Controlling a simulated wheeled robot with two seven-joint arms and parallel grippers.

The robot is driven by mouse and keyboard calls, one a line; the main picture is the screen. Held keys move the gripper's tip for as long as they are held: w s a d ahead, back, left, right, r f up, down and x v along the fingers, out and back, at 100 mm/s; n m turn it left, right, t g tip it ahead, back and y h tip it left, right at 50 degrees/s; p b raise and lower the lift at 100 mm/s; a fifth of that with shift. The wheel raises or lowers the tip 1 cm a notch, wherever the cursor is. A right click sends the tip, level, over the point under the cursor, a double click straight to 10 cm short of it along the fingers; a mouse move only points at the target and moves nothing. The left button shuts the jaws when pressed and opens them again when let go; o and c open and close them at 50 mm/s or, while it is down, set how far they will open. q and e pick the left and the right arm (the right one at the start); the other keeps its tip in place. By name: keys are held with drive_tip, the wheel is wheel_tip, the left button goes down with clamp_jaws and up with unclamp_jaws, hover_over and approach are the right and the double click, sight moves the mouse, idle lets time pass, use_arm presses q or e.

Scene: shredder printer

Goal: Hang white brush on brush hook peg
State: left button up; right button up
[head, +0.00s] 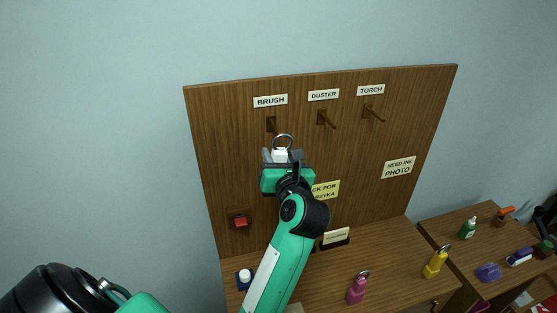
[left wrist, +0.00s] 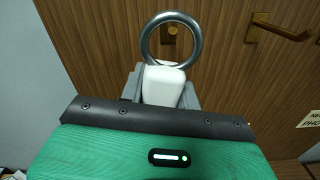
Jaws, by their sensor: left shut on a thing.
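My left gripper (head: 281,157) is shut on the white brush (head: 280,155), in front of the wooden board. The brush's white handle (left wrist: 164,86) shows between the fingers in the left wrist view, with a metal ring (left wrist: 146,42) at its top; the rest is hidden by the gripper. The brush hook peg (head: 271,124) is under the BRUSH label (head: 270,101), just above and left of the ring in the head view. In the left wrist view a brass part shows through the ring; I cannot tell whether the ring is around the peg. My right gripper is out of view.
The duster peg (head: 323,119) and torch peg (head: 371,112) are empty to the right. A red switch (head: 240,222) is low on the board. A pink item (head: 357,288) and a yellow item (head: 436,262), both with rings, stand on the desk. Several small items are on the right table.

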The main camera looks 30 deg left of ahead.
sight(267, 140)
use_arm(q)
drive_tip(key=shift+x, duration=2.6)
drive_tip(key=shift+w+a+f, duration=0.4)
drive_tip(key=shift+a+f, duration=0.05)
drive_tip(key=shift+f, duration=0.2)
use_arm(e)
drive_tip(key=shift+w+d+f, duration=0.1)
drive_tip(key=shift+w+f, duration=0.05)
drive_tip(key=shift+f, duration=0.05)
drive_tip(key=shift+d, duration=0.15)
use_arm(q)
drive_tip(key=o, duration=1.1)
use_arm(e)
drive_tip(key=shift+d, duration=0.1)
